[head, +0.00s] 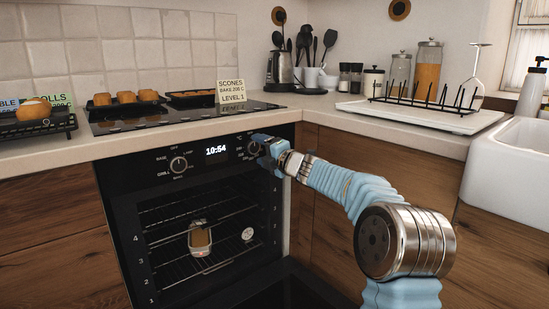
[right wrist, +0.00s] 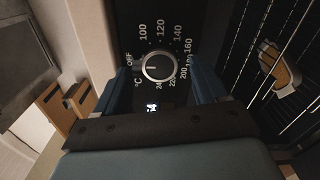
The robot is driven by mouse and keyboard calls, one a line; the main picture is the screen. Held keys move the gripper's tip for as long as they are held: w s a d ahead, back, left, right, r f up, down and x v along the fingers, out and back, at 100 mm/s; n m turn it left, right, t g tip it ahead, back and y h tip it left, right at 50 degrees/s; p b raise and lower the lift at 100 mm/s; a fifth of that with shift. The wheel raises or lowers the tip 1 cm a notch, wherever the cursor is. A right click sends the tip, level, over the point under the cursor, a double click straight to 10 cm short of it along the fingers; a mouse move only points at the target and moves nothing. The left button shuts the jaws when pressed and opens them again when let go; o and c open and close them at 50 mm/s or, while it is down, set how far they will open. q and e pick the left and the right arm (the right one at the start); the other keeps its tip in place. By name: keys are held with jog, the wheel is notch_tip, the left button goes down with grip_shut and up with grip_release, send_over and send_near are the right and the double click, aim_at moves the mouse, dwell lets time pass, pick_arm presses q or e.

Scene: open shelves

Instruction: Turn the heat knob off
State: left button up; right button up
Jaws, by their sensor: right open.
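The heat knob (right wrist: 157,67) is round and dark with a pale rim, ringed by OFF and temperature numbers in the right wrist view. A short white mark on it points left in that view, close to the OFF and °C side. In the head view the knob (head: 253,148) sits right of the clock, partly covered by my gripper. My right gripper (head: 263,146) is open at the panel. In the right wrist view its blue fingers (right wrist: 164,84) stand on either side of the knob, with gaps; I cannot tell any contact. My left gripper is not in view.
A second knob (head: 178,164) is left of the clock (head: 216,150). The oven is open below, with a tin (head: 200,238) and a round dial (head: 247,234) on racks. Baking trays (head: 125,106) and a scones card (head: 231,92) stand on top. A dish rack (head: 420,100) is at right.

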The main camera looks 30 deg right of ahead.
jog(key=s, duration=1.2)
jog(key=shift+s+d+b, duration=0.25)
jog(key=shift+d+b, duration=0.2)
